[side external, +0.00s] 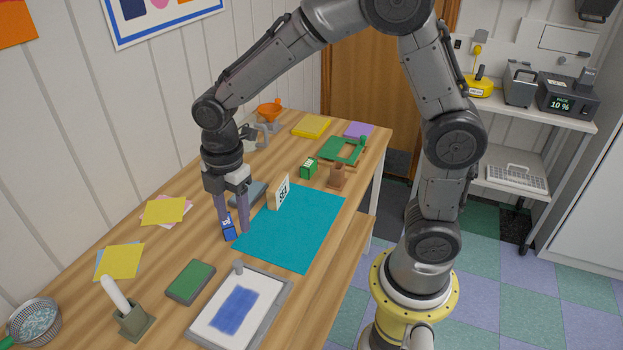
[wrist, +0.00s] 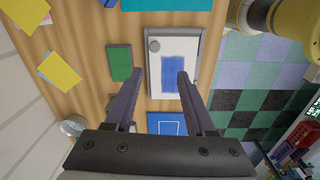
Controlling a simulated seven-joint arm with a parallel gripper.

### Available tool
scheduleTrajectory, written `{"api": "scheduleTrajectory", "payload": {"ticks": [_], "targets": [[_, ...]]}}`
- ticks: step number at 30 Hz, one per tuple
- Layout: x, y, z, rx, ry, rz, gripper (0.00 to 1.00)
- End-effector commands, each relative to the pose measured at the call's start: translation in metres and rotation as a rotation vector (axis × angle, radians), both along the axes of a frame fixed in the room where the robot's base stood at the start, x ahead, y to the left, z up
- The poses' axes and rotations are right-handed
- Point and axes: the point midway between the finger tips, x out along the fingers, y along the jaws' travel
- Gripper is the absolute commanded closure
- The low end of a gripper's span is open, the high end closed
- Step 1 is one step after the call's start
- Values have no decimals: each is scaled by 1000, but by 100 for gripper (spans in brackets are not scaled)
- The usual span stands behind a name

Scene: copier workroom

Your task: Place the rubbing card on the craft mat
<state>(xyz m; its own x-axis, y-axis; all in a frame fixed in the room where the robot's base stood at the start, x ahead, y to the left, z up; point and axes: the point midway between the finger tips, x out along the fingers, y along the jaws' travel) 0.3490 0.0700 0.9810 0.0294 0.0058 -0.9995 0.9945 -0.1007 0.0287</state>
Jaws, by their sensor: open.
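The teal craft mat (side external: 310,222) lies flat on the wooden table; its edge shows at the top of the wrist view (wrist: 165,4). A white sheet with a blue rubbed patch (side external: 235,309), which looks like the rubbing card, lies flat in a grey-rimmed tray (side external: 279,309) in front of the mat. In the wrist view this card (wrist: 173,75) appears partly between and beyond the fingers. My gripper (side external: 234,232) points down, open and empty, beside the mat's left edge in the side view. Its fingers also show in the wrist view (wrist: 159,76).
A small blue block (side external: 229,230) is near my fingertips in the side view. An upright SEA sign (side external: 281,191) stands at the mat's back edge. A green pad (side external: 190,282) and a holder with a white stick (side external: 134,320) are left of the tray. Most of the mat is clear.

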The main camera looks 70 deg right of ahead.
Motion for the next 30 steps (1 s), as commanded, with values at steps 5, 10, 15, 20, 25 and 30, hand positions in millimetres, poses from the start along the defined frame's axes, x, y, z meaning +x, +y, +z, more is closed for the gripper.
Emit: {"api": "scheduleTrajectory", "payload": {"ticks": [5, 10, 15, 20, 25, 30], "targets": [[-40, -25, 58, 51, -121, -361, 45], [-97, -48, 97, 145, -235, -782, 45], [-149, -63, 111, 262, -321, -1147, 45], [-177, -69, 111, 346, -362, -1359, 45], [-186, -71, 110, 377, -371, -1435, 45], [-185, -70, 110, 377, -370, -1436, 45]]}}
